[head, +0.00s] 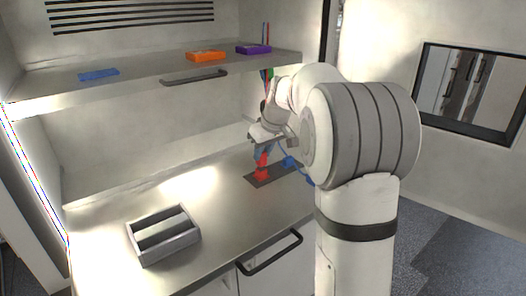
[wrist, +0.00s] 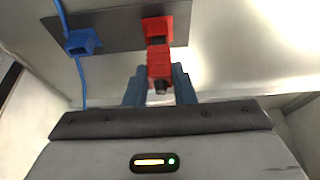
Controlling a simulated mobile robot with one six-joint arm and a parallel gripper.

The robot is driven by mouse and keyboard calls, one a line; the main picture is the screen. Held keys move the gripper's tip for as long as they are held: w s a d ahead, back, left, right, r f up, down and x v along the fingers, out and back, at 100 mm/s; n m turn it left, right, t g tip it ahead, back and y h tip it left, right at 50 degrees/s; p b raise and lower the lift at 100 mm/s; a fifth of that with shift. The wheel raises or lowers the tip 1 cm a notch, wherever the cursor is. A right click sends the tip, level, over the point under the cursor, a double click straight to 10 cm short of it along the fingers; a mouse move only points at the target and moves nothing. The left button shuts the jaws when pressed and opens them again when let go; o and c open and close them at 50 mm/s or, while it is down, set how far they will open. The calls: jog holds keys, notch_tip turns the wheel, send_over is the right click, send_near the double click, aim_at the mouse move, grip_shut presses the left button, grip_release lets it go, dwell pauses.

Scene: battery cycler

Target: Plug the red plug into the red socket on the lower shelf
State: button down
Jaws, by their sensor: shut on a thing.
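My gripper (head: 262,152) is shut on the red plug (wrist: 160,66), seen between its two blue fingers in the wrist view. In the head view the red plug (head: 262,160) points down, just above the red socket (head: 261,175) on the lower shelf's dark plate. In the wrist view the red socket (wrist: 157,24) lies right beyond the plug's front end, roughly in line with it. A dark part of the socket shows between them. I cannot tell whether they touch.
A blue connector (wrist: 82,42) with a blue cable sits beside the red socket on the dark plate (wrist: 118,32). A grey tray (head: 163,236) stands at the front left of the lower surface. The upper shelf (head: 140,83) overhangs behind.

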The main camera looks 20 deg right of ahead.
jog(key=shift+f+b, duration=0.65)
jog(key=shift+f, duration=0.1)
dwell(0.8)
jog(key=c, duration=1.1)
grip_release()
jog(key=shift+c, duration=0.2)
jog(key=v, duration=0.7)
jog(key=shift+r+b, duration=0.35)
